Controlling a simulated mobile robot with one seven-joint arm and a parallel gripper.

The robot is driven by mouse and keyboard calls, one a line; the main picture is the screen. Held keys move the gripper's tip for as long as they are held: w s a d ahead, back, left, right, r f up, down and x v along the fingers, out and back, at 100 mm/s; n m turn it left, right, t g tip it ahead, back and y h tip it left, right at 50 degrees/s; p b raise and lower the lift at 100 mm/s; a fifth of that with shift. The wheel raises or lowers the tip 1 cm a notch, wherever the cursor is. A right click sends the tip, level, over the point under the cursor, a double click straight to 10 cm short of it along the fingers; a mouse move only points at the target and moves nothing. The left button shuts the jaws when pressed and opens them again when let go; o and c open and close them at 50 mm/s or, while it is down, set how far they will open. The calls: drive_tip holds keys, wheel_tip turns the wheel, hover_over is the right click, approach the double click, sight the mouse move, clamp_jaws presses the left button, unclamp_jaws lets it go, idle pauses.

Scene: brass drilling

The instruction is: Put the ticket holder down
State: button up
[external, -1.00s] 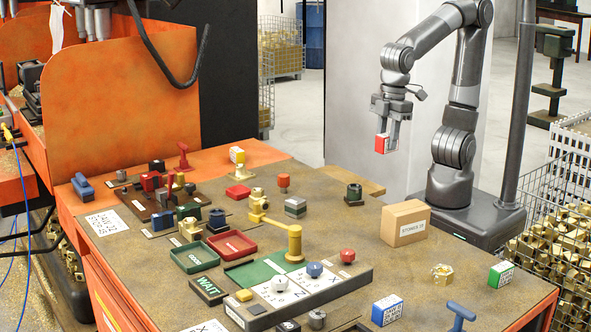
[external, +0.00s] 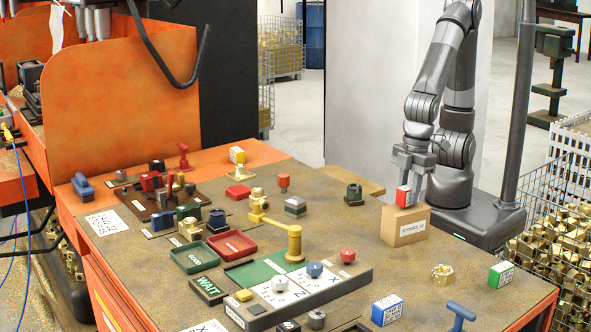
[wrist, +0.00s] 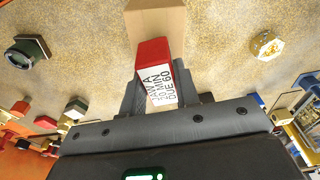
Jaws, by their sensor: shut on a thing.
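The ticket holder (external: 403,196) is a small block with a red side and a white printed face. It is held between the fingers of my gripper (external: 413,180), which is shut on it. In the external view it is at the top of a cardboard box (external: 398,231) at the table's right rear; whether it touches the box I cannot tell. In the wrist view the ticket holder (wrist: 155,75) sits between the two fingers (wrist: 157,95), with the box (wrist: 157,20) just beyond its red end.
A dark green-and-black part (external: 354,194) stands left of the box. A brass nut (external: 442,273) and a green-and-white block (external: 501,274) lie in front of it. Bare table surrounds the box. A wire basket of brass parts (external: 560,235) stands at the right.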

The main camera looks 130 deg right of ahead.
drive_tip(key=shift+f, duration=0.4)
drive_tip(key=shift+f, duration=0.1)
drive_tip(key=o, duration=1.1)
drive_tip(key=r, duration=0.3)
drive_tip(key=s+r, duration=0.1)
drive_tip(key=r, duration=0.7)
drive_tip(key=shift+s+r, duration=0.1)
drive_tip(key=shift+s, duration=0.05)
drive_tip(key=s+d+t, duration=0.1)
drive_tip(key=s+d, duration=0.2)
drive_tip(key=d, duration=0.1)
drive_tip(key=s+d+r+t, duration=0.1)
drive_tip(key=s+d, duration=0.2)
drive_tip(key=d, duration=0.1)
drive_tip(key=s+d+r+t, duration=0.1)
drive_tip(key=s+d+t, duration=0.1)
drive_tip(key=d, duration=0.3)
drive_tip(key=shift+s, duration=0.85)
